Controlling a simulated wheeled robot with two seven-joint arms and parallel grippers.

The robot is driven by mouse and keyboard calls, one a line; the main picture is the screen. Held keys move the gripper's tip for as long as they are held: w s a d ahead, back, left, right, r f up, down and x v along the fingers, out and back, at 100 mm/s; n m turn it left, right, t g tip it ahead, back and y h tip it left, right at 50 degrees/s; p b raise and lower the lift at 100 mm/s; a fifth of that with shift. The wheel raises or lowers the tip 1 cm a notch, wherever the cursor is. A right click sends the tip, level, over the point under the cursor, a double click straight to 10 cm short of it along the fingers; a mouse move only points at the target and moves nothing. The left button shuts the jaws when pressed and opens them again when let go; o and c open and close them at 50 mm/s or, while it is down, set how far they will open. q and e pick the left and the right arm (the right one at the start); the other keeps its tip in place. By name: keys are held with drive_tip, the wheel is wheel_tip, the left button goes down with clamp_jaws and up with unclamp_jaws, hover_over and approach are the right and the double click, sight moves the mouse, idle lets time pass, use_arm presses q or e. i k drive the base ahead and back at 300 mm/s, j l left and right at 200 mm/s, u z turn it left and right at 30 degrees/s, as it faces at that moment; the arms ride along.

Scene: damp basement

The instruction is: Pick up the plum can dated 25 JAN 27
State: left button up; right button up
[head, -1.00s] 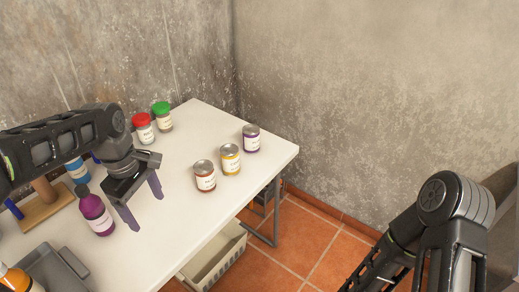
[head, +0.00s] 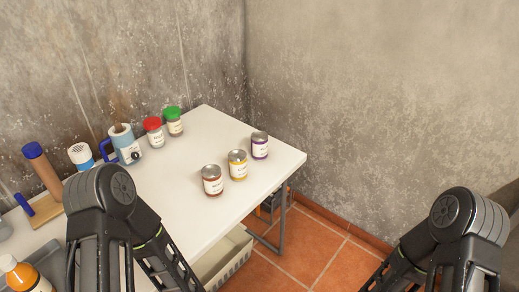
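Three cans with silver tops stand upright in a slanting row on the right part of the white table (head: 215,135). The can with a purple band (head: 260,147) is farthest back and closest to the table's right edge. A can with a yellow band (head: 238,166) stands in the middle, and a can with a red-brown band (head: 212,181) is nearest to me. Their labels face me, but the print is too small to read, so no date can be made out. My two arms show only as bent links at the bottom left and bottom right; both grippers are out of view.
A red-lidded jar (head: 154,133) and a green-lidded jar (head: 174,122) stand along the wall. A blue mug (head: 109,150), a paper-roll-like item (head: 124,141) and an orange bottle (head: 20,274) are further left. A pale crate (head: 232,262) sits under the table. Tabletop around the cans is clear.

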sight(258, 138)
drive_tip(key=i+l, duration=0.3)
drive_tip(key=l, duration=0.15)
drive_tip(key=i+l, duration=0.3)
drive_tip(key=l, duration=0.2)
drive_tip(key=i+l, duration=0.3)
drive_tip(key=l, duration=0.15)
